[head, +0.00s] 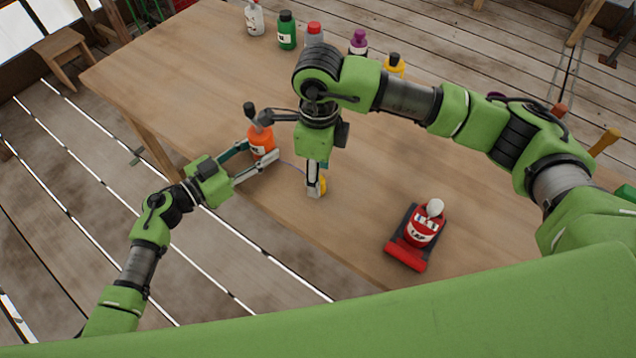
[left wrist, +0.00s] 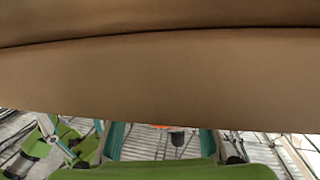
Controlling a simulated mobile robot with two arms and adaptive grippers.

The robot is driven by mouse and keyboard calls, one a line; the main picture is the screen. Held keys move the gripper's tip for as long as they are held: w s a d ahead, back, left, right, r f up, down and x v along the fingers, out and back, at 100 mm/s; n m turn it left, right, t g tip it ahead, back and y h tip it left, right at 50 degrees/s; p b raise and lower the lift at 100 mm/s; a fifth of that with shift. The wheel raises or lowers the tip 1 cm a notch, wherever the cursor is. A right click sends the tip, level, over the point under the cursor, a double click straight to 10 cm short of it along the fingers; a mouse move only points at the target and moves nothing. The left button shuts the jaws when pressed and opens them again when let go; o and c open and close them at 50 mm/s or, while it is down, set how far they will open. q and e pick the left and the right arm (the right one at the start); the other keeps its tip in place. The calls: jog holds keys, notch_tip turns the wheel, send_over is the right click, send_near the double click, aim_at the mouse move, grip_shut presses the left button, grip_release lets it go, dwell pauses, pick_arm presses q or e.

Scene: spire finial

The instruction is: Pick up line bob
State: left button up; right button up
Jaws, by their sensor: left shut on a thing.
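An orange bottle (head: 262,140) with a white label and dark top stands near the table's left edge. My left gripper (head: 264,150) is shut on it, one finger on each side. In the left wrist view, a thin orange sliver (left wrist: 173,128) shows between its fingers.
A red bottle with a white top (head: 422,228) sits on a dark and red stand (head: 405,256) at the front right. Several bottles, including a green one (head: 287,32), line the back of the wooden table (head: 190,60). My right arm covers much of the table's middle.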

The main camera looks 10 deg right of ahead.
notch_tip(320, 180, down, 4)
jog(key=shift+w+d+f, duration=0.1)
jog(key=shift+w, duration=0.05)
jog(key=c, duration=1)
notch_tip(320, 180, up, 10)
jog(key=shift+r, duration=0.1)
jog(key=shift+f, duration=4.55)
